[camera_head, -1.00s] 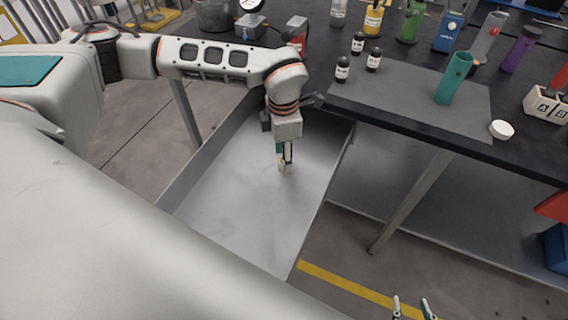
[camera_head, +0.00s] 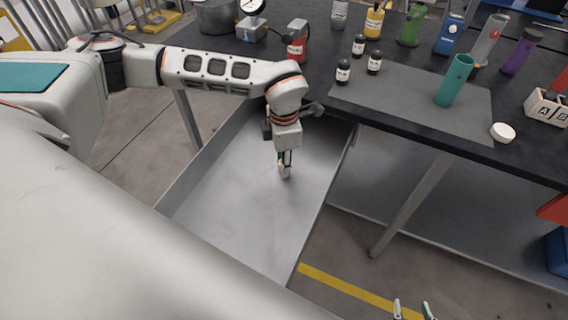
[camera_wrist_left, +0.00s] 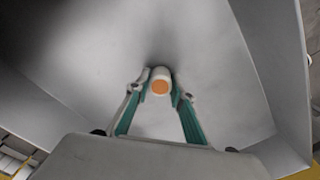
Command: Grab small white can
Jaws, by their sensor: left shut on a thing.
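The small white can (camera_wrist_left: 160,80) has an orange end facing the left wrist camera. It is between the fingertips of my left gripper (camera_wrist_left: 160,93), which is shut on it. In the head view my left gripper (camera_head: 285,170) points down into the grey metal tray (camera_head: 235,225); the can is hard to tell from the fingers there. I cannot tell whether the can touches the tray floor. My right gripper (camera_head: 412,309) shows only its two fingertips at the bottom edge; they are apart and empty.
The tray has raised walls around my left gripper. To its right is a black table (camera_head: 400,130) with a grey mat (camera_head: 400,95), a teal cylinder (camera_head: 455,80), small dark bottles (camera_head: 343,72) and a white round dish (camera_head: 503,132). A red bottle (camera_head: 296,42) stands near the arm.

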